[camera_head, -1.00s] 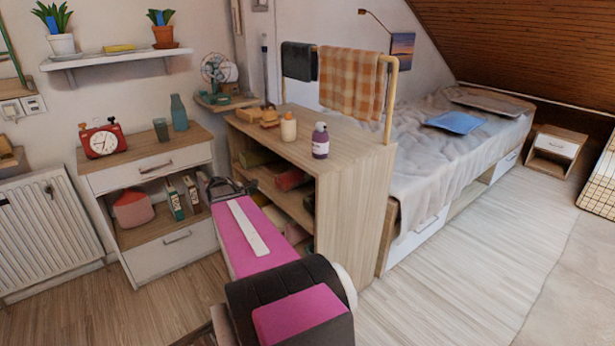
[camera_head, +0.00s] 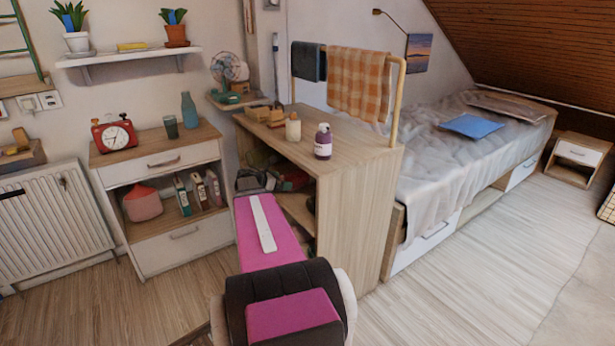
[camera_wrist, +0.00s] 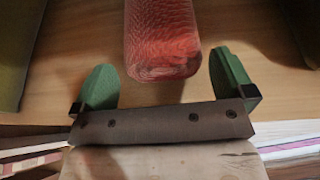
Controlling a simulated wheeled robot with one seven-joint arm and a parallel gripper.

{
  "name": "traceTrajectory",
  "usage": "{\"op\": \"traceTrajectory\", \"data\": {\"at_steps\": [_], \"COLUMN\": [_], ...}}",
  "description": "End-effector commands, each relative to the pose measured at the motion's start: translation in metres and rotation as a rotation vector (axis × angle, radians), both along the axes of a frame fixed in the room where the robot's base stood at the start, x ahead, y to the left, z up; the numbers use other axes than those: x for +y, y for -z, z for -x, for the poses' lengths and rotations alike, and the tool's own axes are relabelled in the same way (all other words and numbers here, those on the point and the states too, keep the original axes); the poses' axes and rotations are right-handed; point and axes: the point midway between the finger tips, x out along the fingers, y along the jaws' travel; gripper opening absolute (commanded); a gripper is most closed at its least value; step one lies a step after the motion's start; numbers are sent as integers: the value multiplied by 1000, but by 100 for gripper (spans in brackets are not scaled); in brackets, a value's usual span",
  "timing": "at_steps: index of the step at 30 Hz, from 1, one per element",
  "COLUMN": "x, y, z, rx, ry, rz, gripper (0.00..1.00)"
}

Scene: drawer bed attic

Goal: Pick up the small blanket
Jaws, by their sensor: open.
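A red, finely ribbed soft bundle with a rounded end, seemingly the small blanket (camera_wrist: 162,40), lies on a wooden shelf in the wrist view. My gripper (camera_wrist: 164,78) is open, with one green finger on each side of the bundle's near end. I see no contact between the fingers and the bundle. In the head view my gripper (camera_head: 255,181) is at the open side of the wooden shelf unit (camera_head: 365,215). A red item (camera_head: 291,178) shows just right of it inside, partly hidden by my arm and the unit.
A dark green item stands left of the bundle (camera_wrist: 18,50) and another dark item (camera_wrist: 305,30) right of it. Bottles (camera_head: 323,142) stand on the unit's top. An orange checked cloth (camera_head: 357,85) hangs on the rail above. A white-drawer cabinet (camera_head: 160,165) is at left.

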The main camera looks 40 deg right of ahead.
Motion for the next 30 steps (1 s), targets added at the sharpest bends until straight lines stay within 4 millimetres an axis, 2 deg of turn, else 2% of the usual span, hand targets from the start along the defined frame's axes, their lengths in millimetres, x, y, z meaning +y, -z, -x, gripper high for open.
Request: {"op": "traceTrajectory", "data": {"at_steps": [9, 16, 17, 18, 20, 21, 30], "x": [-40, -42, -42, -42, -42, -42, -42], "y": [12, 13, 13, 13, 13, 13, 12], "z": [3, 4, 4, 4, 4, 4, 4], "rx": [-1, -1, -1, -1, -1, -1, 0], "ry": [1, 0, 0, 0, 0, 0, 0], "rz": [-1, -1, -1, -1, -1, -1, 0], "gripper": [100, 100, 97, 84, 64, 60, 60]}}
